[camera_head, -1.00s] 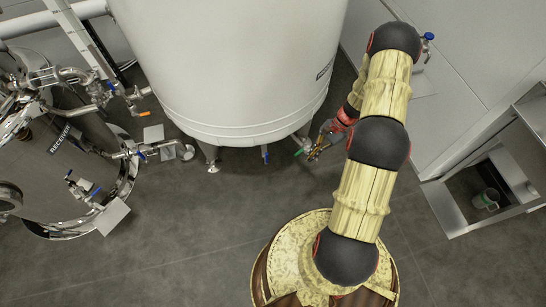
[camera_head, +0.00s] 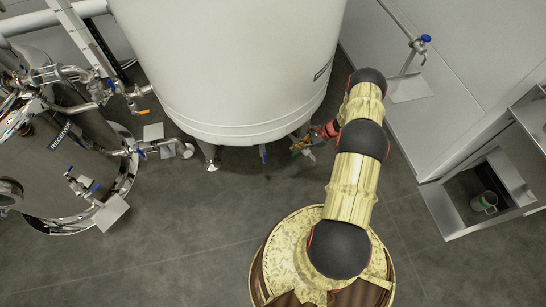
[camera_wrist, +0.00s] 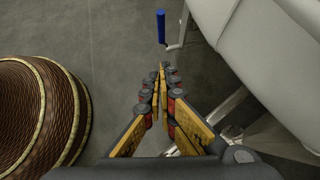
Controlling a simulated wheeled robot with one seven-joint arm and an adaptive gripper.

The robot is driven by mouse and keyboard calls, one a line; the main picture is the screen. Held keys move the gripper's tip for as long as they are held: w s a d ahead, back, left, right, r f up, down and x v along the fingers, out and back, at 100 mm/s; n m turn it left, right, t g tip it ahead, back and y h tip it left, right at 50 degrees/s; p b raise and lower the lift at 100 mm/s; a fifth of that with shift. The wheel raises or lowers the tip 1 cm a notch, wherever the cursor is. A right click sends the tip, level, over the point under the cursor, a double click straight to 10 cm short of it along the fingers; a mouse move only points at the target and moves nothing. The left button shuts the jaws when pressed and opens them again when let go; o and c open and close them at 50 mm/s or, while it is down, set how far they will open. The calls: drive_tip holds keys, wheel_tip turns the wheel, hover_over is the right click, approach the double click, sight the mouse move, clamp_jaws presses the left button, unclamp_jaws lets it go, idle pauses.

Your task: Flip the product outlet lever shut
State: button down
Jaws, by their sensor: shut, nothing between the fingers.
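The big white tank (camera_head: 230,70) stands at the back centre, and I see no label naming its product outlet. A blue lever (camera_head: 264,154) hangs under its front rim; a blue lever (camera_wrist: 161,27) also stands out beyond my fingertips in the wrist view. My gripper (camera_head: 298,147) is low beside the tank's lower right rim, to the right of the blue lever. In the wrist view my gripper (camera_wrist: 162,72) has its fingers together with nothing between them, apart from the blue lever.
The steel receiver (camera_head: 65,160) with pipes and blue-handled valves stands at the left. A tank leg (camera_head: 209,155) stands left of the blue lever. At the right are a shelf unit (camera_head: 465,205) with a mug (camera_head: 485,202) and a blue-handled pipe (camera_head: 414,48). The middle floor is clear.

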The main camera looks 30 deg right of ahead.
drive_tip(key=w+a+r+b+x, duration=0.1)
drive_tip(key=b+x, duration=0.3)
drive_tip(key=x, duration=0.8)
drive_tip(key=shift+a+r, duration=0.2)
drive_tip(key=shift+a, duration=0.45)
drive_tip(key=shift+w+a+r, duration=0.1)
drive_tip(key=shift+w+r, duration=0.05)
drive_tip(key=shift+a+h, duration=0.2)
drive_tip(key=shift+h, duration=0.2)
